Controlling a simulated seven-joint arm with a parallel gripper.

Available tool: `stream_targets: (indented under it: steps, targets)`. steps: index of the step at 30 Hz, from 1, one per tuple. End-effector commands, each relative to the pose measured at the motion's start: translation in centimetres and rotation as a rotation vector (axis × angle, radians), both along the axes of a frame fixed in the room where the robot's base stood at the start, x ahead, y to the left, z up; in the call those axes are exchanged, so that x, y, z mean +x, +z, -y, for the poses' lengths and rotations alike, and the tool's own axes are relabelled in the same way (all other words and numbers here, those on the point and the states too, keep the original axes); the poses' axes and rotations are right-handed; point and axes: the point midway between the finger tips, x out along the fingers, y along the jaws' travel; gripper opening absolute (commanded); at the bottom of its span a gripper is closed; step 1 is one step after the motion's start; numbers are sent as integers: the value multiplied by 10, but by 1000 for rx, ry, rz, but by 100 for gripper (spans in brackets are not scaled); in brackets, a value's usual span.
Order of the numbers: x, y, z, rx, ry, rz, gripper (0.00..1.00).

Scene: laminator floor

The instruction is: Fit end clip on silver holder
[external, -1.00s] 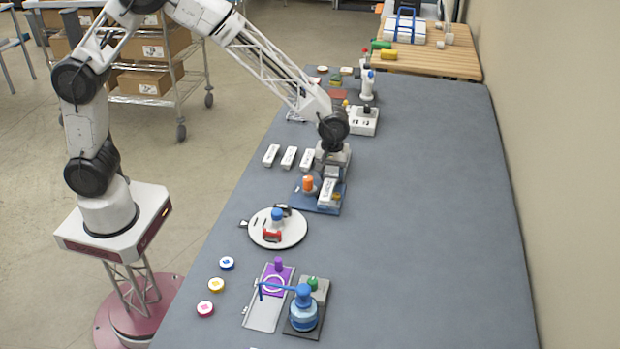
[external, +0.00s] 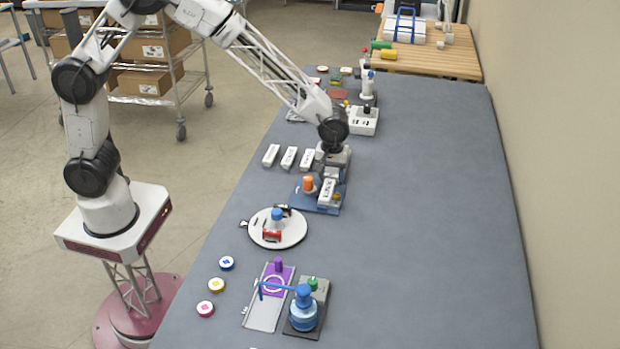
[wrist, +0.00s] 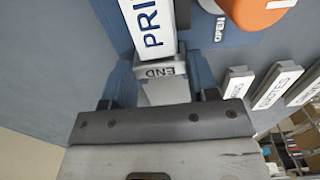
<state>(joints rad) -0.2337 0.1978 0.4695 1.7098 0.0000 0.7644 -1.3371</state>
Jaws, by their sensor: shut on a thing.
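The clip is at the near end of a long holder (wrist: 148,28) with a white label that starts "PRI". They look lined up and very close; whether the clip is fully seated I cannot tell. In the external view my gripper (external: 334,160) is low over the far end of the blue fixture (external: 327,209), where the holder (external: 327,190) lies. The clip is hidden there by my gripper.
An orange knob (external: 308,184) stands on the fixture, left of the holder. Several white-labelled holders (external: 289,157) lie left of my gripper. A white turntable (external: 257,235) stands nearer the camera. A white box (external: 363,122) stands behind. The right of the table is clear.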

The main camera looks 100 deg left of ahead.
Motion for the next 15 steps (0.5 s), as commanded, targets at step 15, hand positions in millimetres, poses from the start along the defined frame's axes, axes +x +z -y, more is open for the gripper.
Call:
stream_targets:
  steps: [15]
  targets:
    - [0, 0, 0, 0, 0, 0, 66]
